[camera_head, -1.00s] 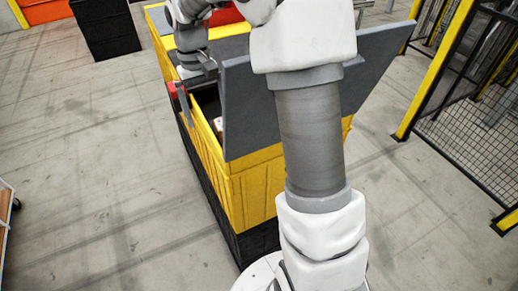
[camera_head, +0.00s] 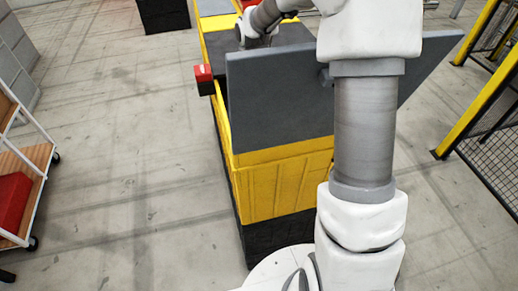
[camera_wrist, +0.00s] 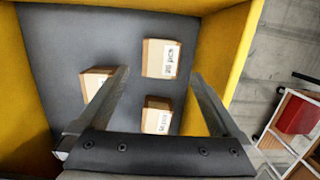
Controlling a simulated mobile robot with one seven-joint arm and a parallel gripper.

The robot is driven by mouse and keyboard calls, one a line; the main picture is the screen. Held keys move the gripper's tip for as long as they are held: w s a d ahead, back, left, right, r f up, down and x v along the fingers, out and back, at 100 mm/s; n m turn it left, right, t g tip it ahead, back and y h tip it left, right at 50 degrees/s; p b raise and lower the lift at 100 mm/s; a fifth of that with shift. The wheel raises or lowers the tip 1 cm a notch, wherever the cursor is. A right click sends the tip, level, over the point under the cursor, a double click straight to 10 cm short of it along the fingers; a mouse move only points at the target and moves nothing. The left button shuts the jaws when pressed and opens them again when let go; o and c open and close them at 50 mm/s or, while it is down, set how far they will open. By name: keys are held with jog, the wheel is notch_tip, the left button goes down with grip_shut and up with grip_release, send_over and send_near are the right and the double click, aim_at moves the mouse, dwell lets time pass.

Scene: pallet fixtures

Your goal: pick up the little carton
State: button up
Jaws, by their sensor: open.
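Three light-brown cartons with white labels lie on the dark floor of a yellow-walled bin (camera_wrist: 245,45) in the wrist view. One carton (camera_wrist: 162,60) is at the upper middle, one (camera_wrist: 157,118) is below it, and one (camera_wrist: 92,88) is at the left, partly behind a finger. I cannot tell which is meant by the little carton. My gripper (camera_wrist: 162,76) is open and empty, its fingers spread above the cartons. In the head view, the raised grey lid (camera_head: 280,100) hides my gripper and the cartons.
The yellow bin (camera_head: 285,185) stands on a black base in the head view. A red block (camera_head: 203,73) sits at its left edge. A shelf cart (camera_head: 35,160) with a red box stands at the left, and yellow-framed mesh fencing (camera_head: 490,150) at the right. The floor between is clear.

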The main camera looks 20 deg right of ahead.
jog(key=f, duration=0.7)
jog(key=s+f, duration=0.1)
jog(key=f, duration=0.2)
jog(key=shift+s+a+f+p, duration=0.1)
jog(key=shift+f+p, duration=0.05)
jog(key=shift+p, duration=0.15)
jog(key=shift+c, duration=0.3)
jog(key=c, duration=1.3)
